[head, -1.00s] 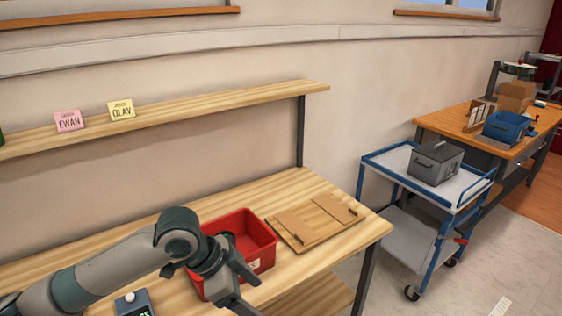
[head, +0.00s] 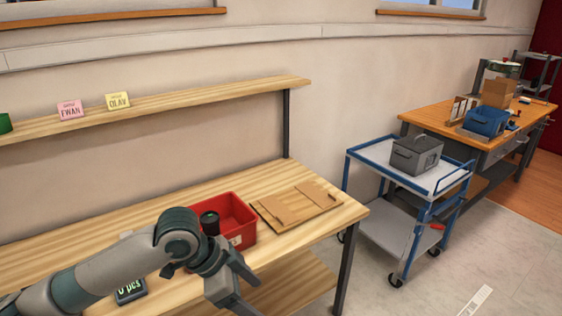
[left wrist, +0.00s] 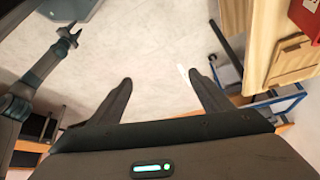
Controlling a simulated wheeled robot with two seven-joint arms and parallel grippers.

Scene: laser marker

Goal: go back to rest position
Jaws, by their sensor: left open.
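My left arm comes in from the left in the head view, and its gripper (head: 235,292) hangs at the front edge of the wooden table. The right gripper is not in the head view.
The wooden table (head: 150,215) carries a red bin (head: 236,213), brown boards (head: 297,203) and a counting display (head: 130,291). A blue-framed cart (head: 375,152) with a grey box (head: 416,154) stands to the right. Floor between table and cart is open.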

